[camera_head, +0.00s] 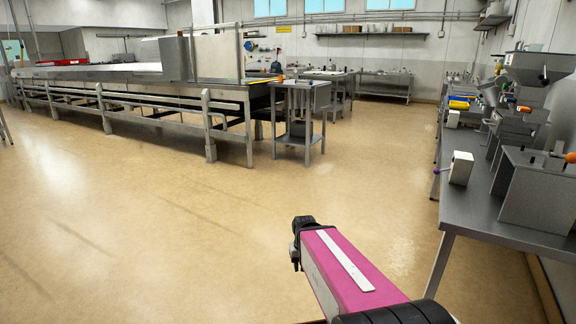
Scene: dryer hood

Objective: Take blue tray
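I cannot make out a tray clearly. A small blue item (458,105) with yellow beside it lies on the right bench, too small to tell whether it is the blue tray. My arm, with a pink link and black joints, reaches in from the bottom edge over open floor. No gripper fingers can be seen, and the arm is well apart from the benches.
A long steel bench (486,205) runs along the right wall with machines and a white box (461,168) on it. A long conveyor machine (150,92) stands at the left, with a small steel table (300,112) at its end. The middle floor is clear.

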